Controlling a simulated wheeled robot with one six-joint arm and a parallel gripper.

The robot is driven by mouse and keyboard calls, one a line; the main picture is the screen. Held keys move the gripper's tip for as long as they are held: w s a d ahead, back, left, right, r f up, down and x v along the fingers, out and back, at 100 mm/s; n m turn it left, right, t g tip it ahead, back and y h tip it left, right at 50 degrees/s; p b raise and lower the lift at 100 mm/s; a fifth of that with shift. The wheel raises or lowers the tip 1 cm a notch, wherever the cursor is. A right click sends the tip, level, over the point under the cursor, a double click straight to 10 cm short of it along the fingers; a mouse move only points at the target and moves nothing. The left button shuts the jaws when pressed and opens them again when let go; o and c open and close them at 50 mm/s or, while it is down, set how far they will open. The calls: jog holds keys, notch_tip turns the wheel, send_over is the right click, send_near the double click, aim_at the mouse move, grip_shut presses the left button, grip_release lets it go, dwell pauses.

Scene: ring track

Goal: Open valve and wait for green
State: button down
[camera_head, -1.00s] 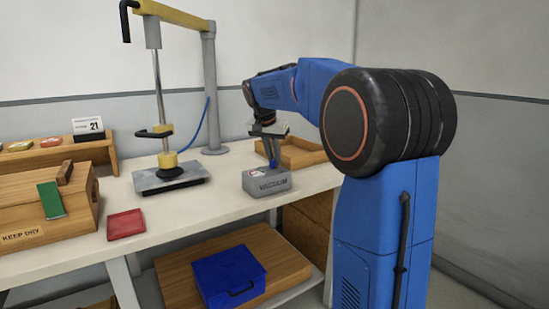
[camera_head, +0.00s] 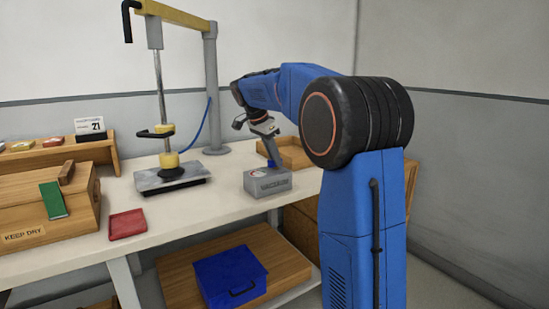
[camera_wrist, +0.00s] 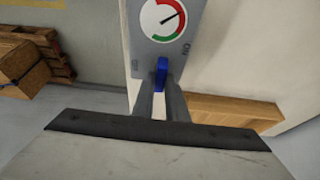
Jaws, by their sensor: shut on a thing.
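The grey vacuum box (camera_head: 268,181) stands on the bench, with a blue valve lever (camera_head: 272,162) on top. In the wrist view, the top of the box (camera_wrist: 152,52) carries a round gauge (camera_wrist: 163,20) with a red and green band. Its dark needle points to the upper right; I cannot tell for sure which colour it meets. The blue lever (camera_wrist: 161,73) sits between the fingertips of my gripper (camera_wrist: 161,84), which is shut on it. An ON mark shows to the right of the lever. In the head view my gripper (camera_head: 271,157) tilts above the box.
A clamp press with a grey plate (camera_head: 172,180) stands left of the box. A wooden tray (camera_head: 296,154) is behind it to the right. A red tray (camera_head: 127,224) and a wooden box (camera_head: 40,215) are at the left. A blue case (camera_head: 230,278) lies on the shelf below.

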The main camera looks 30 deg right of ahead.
dwell(0.3)
jog(key=c, duration=1.8)
grip_release()
jog(key=shift+o, duration=0.2)
jog(key=shift+a+r, duration=0.1)
jog(key=v, duration=1.7)
jog(key=shift+r, duration=0.15)
jog(key=s+a+f+n+t+y, duration=0.1)
jog(key=s+a+f+n, duration=0.2)
jog(key=s, duration=0.4)
jog(key=s+a+f+n+t+y, duration=0.1)
jog(key=s+f+n, duration=0.25)
jog(key=s, duration=0.25)
jog(key=s+a+f+n+t, duration=0.1)
jog(key=s+a+f+n, duration=0.15)
jog(key=s+f, duration=0.35)
jog(key=s+a+f+n+t+y, duration=0.1)
jog(key=s+f+n, duration=0.3)
jog(key=s+f, duration=0.6)
jog(key=s+a+f+n+y, duration=0.1)
jog(key=s+a+f+n, duration=0.2)
jog(key=s+f, duration=0.7)
jog(key=shift+s+a+f+n+t+y, duration=0.15)
jog(key=shift+a+f+n+t+y, duration=0.2)
jog(key=shift+f+n, duration=0.4)
